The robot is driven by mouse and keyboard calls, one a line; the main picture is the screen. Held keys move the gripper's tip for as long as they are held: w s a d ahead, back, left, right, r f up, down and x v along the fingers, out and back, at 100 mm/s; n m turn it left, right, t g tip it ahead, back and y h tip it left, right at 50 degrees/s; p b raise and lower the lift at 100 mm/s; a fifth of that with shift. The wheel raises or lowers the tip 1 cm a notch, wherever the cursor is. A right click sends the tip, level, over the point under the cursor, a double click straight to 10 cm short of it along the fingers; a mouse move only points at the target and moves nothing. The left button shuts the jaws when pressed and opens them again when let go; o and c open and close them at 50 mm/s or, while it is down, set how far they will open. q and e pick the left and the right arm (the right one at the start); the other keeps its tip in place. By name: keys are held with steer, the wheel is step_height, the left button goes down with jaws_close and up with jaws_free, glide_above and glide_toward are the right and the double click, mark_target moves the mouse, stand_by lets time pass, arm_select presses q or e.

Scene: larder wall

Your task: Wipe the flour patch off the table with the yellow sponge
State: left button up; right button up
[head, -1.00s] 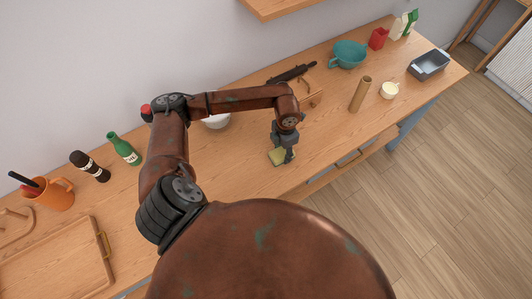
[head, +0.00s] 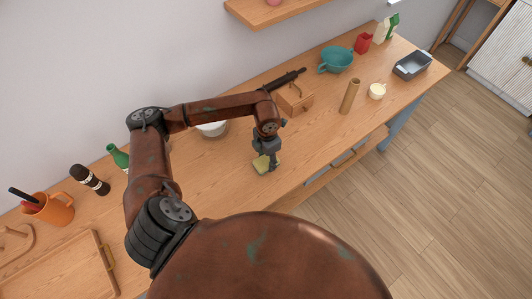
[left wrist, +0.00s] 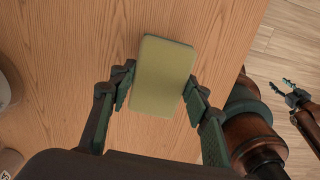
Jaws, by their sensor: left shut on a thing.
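The yellow sponge (head: 261,164) is at or just above the wooden table (head: 215,165); I cannot tell whether it touches. My left gripper (head: 267,160) points down and is shut on it. In the left wrist view the sponge (left wrist: 163,75) sits between the two fingers, one on each long side. I see no flour patch in either view; it may be hidden under the sponge or behind my arm. My right gripper (left wrist: 279,89) shows small at the right of the left wrist view, fingers apart and empty.
A white bowl (head: 212,129) is partly hidden behind my left arm. A green bottle (head: 118,157) is at left. The table around the sponge is clear.

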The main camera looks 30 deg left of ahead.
arm_select(q)
steer(key=shift+r, duration=0.65)
steer(key=shift+r+p, duration=1)
steer(key=shift+r, duration=0.7)
steer(key=shift+s+r, duration=0.1)
